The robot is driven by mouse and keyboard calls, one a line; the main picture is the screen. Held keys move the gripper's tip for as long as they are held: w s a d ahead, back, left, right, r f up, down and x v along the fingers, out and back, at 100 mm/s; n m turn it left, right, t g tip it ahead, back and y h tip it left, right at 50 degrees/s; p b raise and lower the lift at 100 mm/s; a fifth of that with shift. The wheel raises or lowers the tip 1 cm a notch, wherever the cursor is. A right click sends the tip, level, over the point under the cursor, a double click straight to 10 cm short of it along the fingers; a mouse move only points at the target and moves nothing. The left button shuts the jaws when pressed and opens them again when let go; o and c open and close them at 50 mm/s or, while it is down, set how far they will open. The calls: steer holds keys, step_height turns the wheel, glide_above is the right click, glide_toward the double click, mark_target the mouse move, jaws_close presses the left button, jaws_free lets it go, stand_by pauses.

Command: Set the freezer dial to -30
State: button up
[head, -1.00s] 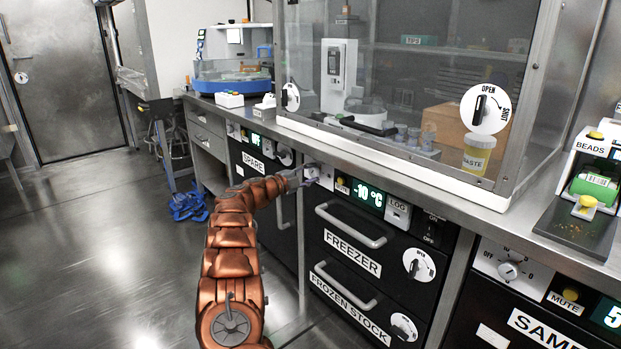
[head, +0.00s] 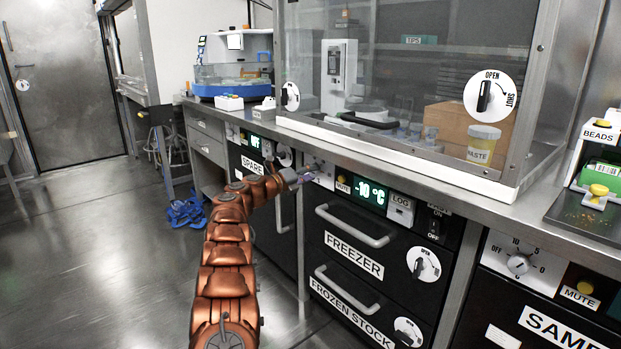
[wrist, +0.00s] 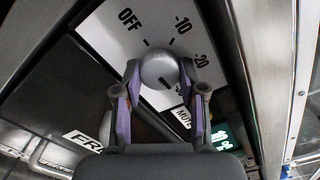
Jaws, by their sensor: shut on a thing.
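The freezer dial (wrist: 160,70) is a round silver knob on a white plate (wrist: 110,35). The plate is marked OFF, -10, -20 and a lower mark partly hidden by the knob and fingers. My gripper (wrist: 160,74) is shut on the dial, one purple-sided finger on each side of the knob. In the head view my gripper (head: 297,178) reaches the control strip above the freezer drawer (head: 345,262). The green freezer display (head: 370,192) reads -10 °C.
A yellow MUTE button (head: 342,180) sits just right of the dial, then the LOG switch (head: 401,209). A drawer handle (head: 352,226) sticks out below. The steel counter edge (head: 400,182) overhangs the strip. Open floor lies to the left.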

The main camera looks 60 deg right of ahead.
steer(key=shift+f+m, duration=0.1)
steer(key=shift+m, duration=0.3)
steer(key=o, duration=1.1)
steer(key=shift+o, duration=0.2)
steer(key=shift+a, duration=0.1)
steer(key=v, duration=1.1)
steer(key=shift+a, duration=0.35)
steer(key=shift+w, duration=0.1)
